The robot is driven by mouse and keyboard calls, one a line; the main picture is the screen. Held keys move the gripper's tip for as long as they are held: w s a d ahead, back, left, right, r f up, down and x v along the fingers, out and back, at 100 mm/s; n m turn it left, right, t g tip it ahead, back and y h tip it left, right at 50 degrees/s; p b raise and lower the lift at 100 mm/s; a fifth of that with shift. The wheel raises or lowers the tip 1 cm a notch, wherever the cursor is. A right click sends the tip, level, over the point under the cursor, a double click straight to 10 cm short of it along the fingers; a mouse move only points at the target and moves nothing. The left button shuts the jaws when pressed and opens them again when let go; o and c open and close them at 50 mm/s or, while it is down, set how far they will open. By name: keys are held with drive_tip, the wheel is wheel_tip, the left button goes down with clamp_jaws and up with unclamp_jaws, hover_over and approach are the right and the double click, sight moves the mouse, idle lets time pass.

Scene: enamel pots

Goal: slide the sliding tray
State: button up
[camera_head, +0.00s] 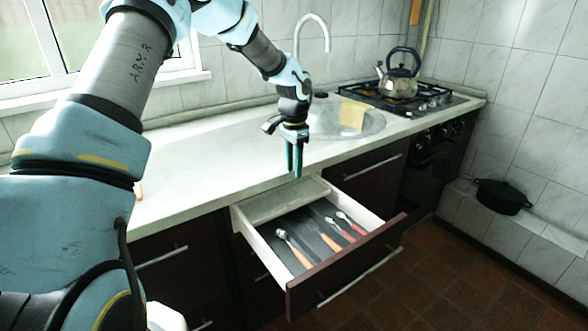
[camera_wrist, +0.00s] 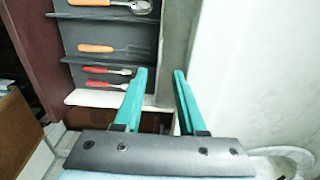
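The sliding tray (camera_head: 285,200) looks like a shallow pale grey tray lying across the back of the open drawer (camera_head: 345,262), beside the counter edge. In the wrist view it appears as a grey strip (camera_wrist: 178,35) between the dark drawer floor and the counter. My gripper (camera_head: 294,174) points down above the back of the drawer, near the tray. In the wrist view its two green fingers (camera_wrist: 160,73) are apart with nothing seen between them. I cannot tell whether a fingertip touches the tray.
Orange- and red-handled utensils (camera_head: 338,228) lie in the drawer's dark compartments, in front of the tray. The pale counter (camera_head: 200,165) runs behind the drawer. A sink (camera_head: 365,128) with a yellow cloth and a stove with a kettle (camera_head: 398,80) are farther right. A black pot (camera_head: 500,196) stands at right.

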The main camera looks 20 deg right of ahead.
drive_tip(key=shift+s+f, duration=0.1)
drive_tip(key=shift+c, duration=0.7)
drive_tip(key=s+f+m+t+b, duration=0.1)
drive_tip(key=s+m, duration=0.1)
drive_tip(key=s+d+f+m+t+y+b, duration=0.1)
drive_tip(key=s+f+m+b, duration=0.1)
drive_tip(key=s+f+m+t+y+b, duration=0.1)
drive_tip(key=s+f+m+b, duration=0.1)
drive_tip(key=m, duration=0.1)
drive_tip(key=shift+s+d+f, duration=0.15)
drive_tip(key=shift+s, duration=0.25)
clamp_jaws()
drive_tip(key=s+d+m+t+b, duration=0.1)
drive_tip(key=s+m+t+b, duration=0.5)
drive_tip(key=m, duration=0.5)
approach(294, 206)
wheel_tip(294, 206, down, 3)
drive_tip(key=shift+s+a+f, duration=0.1)
drive_tip(key=shift+s+a, duration=0.05)
drive_tip(key=shift+s, duration=0.05)
drive_tip(key=w, duration=0.2)
drive_tip(key=w+p, duration=0.1)
drive_tip(key=shift+w+a+f, duration=0.15)
drive_tip(key=shift+w+a, duration=0.05)
drive_tip(key=shift+a, duration=0.1)
drive_tip(key=shift+w+f, duration=0.1)
drive_tip(key=shift+w, duration=0.4)
